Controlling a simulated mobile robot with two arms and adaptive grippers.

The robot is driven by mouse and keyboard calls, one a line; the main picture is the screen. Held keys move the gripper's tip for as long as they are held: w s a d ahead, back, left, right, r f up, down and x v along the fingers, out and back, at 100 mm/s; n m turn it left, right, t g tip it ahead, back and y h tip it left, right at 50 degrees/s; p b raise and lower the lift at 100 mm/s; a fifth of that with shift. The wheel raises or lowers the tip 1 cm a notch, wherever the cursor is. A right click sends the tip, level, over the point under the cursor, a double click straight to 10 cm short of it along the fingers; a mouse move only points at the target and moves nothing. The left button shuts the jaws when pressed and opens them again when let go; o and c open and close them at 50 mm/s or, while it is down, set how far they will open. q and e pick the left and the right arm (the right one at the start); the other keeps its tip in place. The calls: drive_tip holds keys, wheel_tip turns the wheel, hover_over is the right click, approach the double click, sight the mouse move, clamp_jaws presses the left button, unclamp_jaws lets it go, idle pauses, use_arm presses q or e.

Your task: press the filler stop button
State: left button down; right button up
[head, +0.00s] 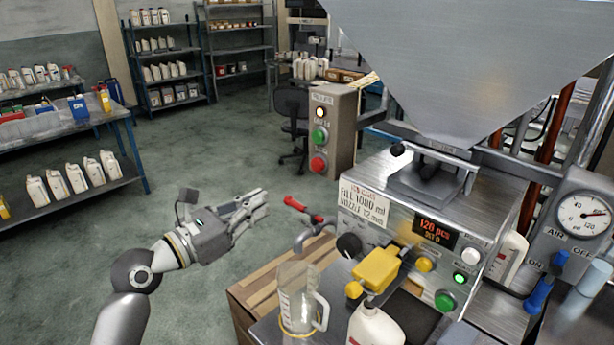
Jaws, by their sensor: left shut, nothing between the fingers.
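A grey control box (335,130) stands left of the filling machine. Its front has a lit lamp (322,112) at the top, a green button (320,136) in the middle and a red button (318,164) at the bottom. Its small labels are hard to read. My left gripper (262,205) is shut and empty, below and left of the red button in the picture and apart from it. Its fingers point right. My right gripper is not in view.
The filling machine (375,185) carries a display, several buttons and a steel hopper (480,60). A red-handled lever (300,205) lies just right of my left gripper. A clear jug (298,300) and a white bottle (375,328) stand in front. Open floor lies left.

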sight(316, 172)
use_arm(q)
drive_tip(key=p+x, duration=0.3)
drive_tip(key=x, duration=0.9)
drive_tip(key=shift+w+d, duration=0.15)
drive_tip(key=shift+d, duration=0.05)
drive_tip(key=shift+x, duration=0.8)
drive_tip(key=shift+f, duration=0.1)
